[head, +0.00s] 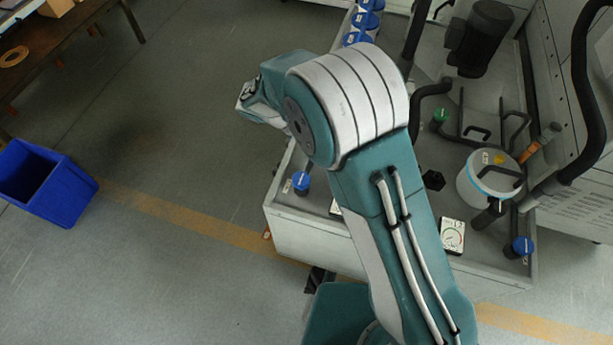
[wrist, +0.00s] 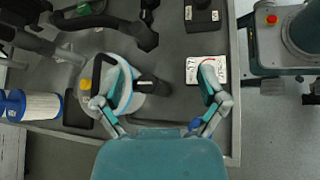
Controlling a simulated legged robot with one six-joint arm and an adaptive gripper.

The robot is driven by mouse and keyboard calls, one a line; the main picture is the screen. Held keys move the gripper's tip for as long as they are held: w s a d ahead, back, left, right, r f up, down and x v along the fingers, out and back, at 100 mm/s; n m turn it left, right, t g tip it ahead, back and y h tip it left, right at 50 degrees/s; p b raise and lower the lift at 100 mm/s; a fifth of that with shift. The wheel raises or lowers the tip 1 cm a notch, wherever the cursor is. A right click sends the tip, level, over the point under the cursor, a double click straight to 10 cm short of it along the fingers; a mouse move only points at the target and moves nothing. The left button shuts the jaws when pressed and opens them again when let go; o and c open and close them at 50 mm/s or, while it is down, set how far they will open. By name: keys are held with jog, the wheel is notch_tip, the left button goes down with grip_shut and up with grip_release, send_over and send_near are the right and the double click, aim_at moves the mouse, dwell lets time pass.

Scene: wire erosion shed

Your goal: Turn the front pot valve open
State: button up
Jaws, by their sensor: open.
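A white round pot with a light-blue band (head: 487,182) stands on a grey-topped cart. A dark valve lever (head: 490,214) sticks out from the pot's front side. In the wrist view the pot (wrist: 117,88) is beside the left finger, and the dark lever (wrist: 153,87) lies between the spread fingers. My gripper (wrist: 162,76) is open and empty, seen from above the cart; the height gap to the lever cannot be told.
A white gauge card (head: 452,236) lies beside the pot. A blue-capped post (head: 522,246) stands at the cart corner, close to the right finger. Dark hoses (head: 585,110) bend near the pot. A blue bin (head: 45,183) is on clear floor.

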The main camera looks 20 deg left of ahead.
aim_at(307, 178)
jog(key=s+a+f+n+t, duration=0.1)
jog(key=a+f, duration=0.1)
jog(key=f, duration=0.1)
jog(key=s+a+f+n+t+h, duration=0.1)
jog(key=a+f+n, duration=0.1)
jog(key=a+f, duration=0.1)
jog(key=s+a+f+n+t+h, duration=0.1)
jog(key=a+f+n+t, duration=0.1)
jog(key=a+f, duration=0.1)
jog(key=shift+s+a+f, duration=0.15)
jog(key=shift+a+f, duration=0.05)
jog(key=shift+f, duration=0.5)
jog(key=s+a+f+n+t, duration=0.1)
jog(key=s+f+t, duration=0.1)
jog(key=f, duration=0.1)
jog(key=s+a+f+n+t, duration=0.1)
jog(key=a+f+n+t, duration=0.1)
jog(key=f, duration=0.1)
jog(key=s+a+f+n+t, duration=0.1)
jog(key=s+a+f, duration=0.1)
jog(key=f, duration=0.1)
jog(key=shift+s+f+n+t, duration=0.3)
jog(key=shift+s+n+t, duration=0.05)
jog(key=shift+n+t, duration=0.05)
jog(key=x, duration=1.1)
jog(key=shift+f, duration=0.1)
jog(key=c, duration=0.9)
